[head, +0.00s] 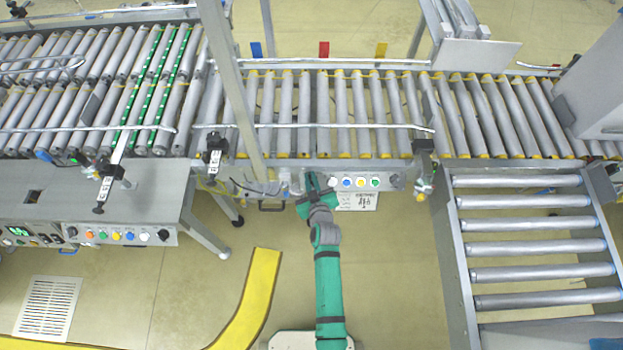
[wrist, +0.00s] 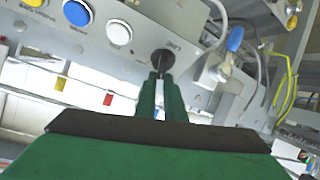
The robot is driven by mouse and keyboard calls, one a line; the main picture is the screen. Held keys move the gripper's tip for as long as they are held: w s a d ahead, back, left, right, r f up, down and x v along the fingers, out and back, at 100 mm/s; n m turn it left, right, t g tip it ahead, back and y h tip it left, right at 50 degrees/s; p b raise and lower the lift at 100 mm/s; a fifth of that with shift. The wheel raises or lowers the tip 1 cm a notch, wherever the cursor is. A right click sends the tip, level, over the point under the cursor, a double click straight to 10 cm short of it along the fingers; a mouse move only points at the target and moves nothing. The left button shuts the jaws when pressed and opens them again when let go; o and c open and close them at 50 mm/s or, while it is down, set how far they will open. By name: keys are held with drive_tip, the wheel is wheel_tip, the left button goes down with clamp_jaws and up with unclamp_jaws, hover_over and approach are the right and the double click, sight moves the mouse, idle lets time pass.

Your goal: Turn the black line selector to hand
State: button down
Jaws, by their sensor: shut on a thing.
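The black line selector (wrist: 163,60) is a round black knob on the grey control panel (wrist: 200,45) in the wrist view, with a small label beside it. My gripper (wrist: 160,85) has its two green fingers closed at the knob, one on each side of it. The fingertips hide part of the knob, and its pointing direction is hard to read. In the head view my gripper (head: 312,185) reaches the left part of the panel under the middle conveyor, and the knob is hidden there by the fingers.
White (wrist: 119,32) and blue (wrist: 77,12) buttons sit beside the knob in the wrist view. A blue connector (wrist: 235,38) with cables is on the other side. In the head view, a paper sheet (head: 357,201) hangs below the panel, and yellow floor marking (head: 250,300) lies left of my arm.

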drive_tip(key=n, duration=0.1)
drive_tip(key=f+n+g+y, duration=0.1)
drive_tip(key=n, duration=0.2)
drive_tip(key=shift+s+d+f, duration=0.15)
drive_tip(key=shift+s+d, duration=0.15)
drive_tip(key=shift+s, duration=0.05)
drive_tip(key=shift+d+n+g+y, duration=0.1)
drive_tip(key=shift+n+g+y, duration=0.3)
drive_tip(key=shift+n, duration=0.2)
drive_tip(key=shift+d, duration=0.1)
drive_tip(key=c, duration=1.8)
unclamp_jaws()
drive_tip(key=shift+c, duration=0.2)
drive_tip(key=shift+w+a, duration=0.1)
drive_tip(key=shift+a, duration=0.15)
drive_tip(key=v, duration=1.1)
drive_tip(key=shift+d, duration=0.1)
